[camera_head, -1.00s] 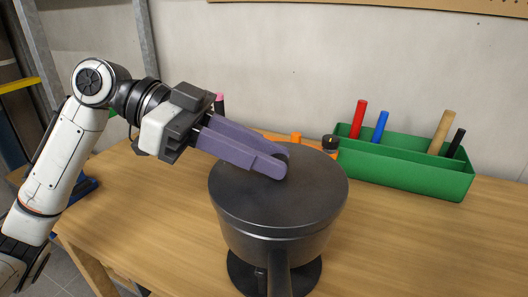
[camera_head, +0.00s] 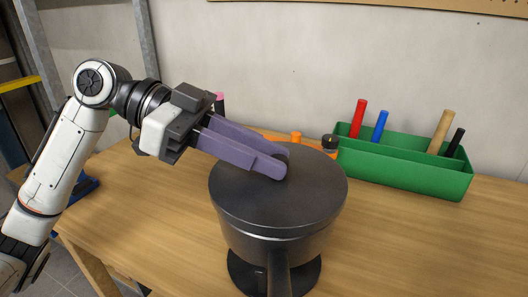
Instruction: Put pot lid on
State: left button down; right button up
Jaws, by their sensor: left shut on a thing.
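The dark grey pot (camera_head: 265,243) stands on a round black base at the front middle of the table, with its handle toward me. The dark flat lid (camera_head: 305,195) lies over the pot's top and appears level with its rim. My left gripper (camera_head: 278,164) reaches in from the left with purple fingers. It is shut on the lid's knob at the middle of the lid; the fingers mostly hide the knob. My right gripper is not in view.
A green bin (camera_head: 407,174) with red, blue, tan and black rods stands behind the pot to the right. Small orange and black items (camera_head: 329,143) sit just behind the lid. The wooden table (camera_head: 420,240) is clear at the right front.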

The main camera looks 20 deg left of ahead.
pick_arm(q)
jog(key=shift+f+b, duration=0.9)
jog(key=shift+f, duration=0.25)
jog(key=c, duration=1.5)
grip_release()
jog(key=v, duration=1)
jog(key=shift+a+b, duration=0.2)
jog(key=shift+b, duration=0.2)
